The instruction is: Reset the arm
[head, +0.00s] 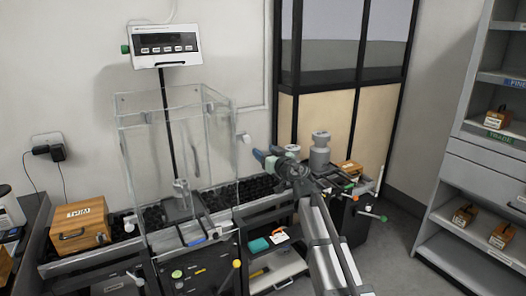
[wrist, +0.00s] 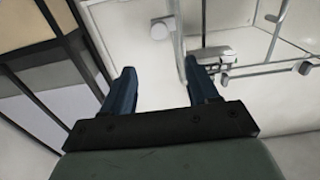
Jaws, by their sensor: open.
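My gripper (head: 265,157) is in the middle of the head view, at the end of my arm, which reaches in from the lower right. It is raised in front of the wall and the window partition, just right of the clear weighing enclosure. In the wrist view my gripper (wrist: 158,85) shows two blue fingers set apart, with nothing between them. The enclosure's clear panels and rods lie beyond the fingers there.
The clear enclosure (head: 140,125) stands on the weighing table, under a display (head: 165,46). A wooden box (head: 79,225) is at left. A grey weight (head: 320,158) stands behind my arm. Shelves (head: 470,222) with wooden boxes are at right. Open floor lies between.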

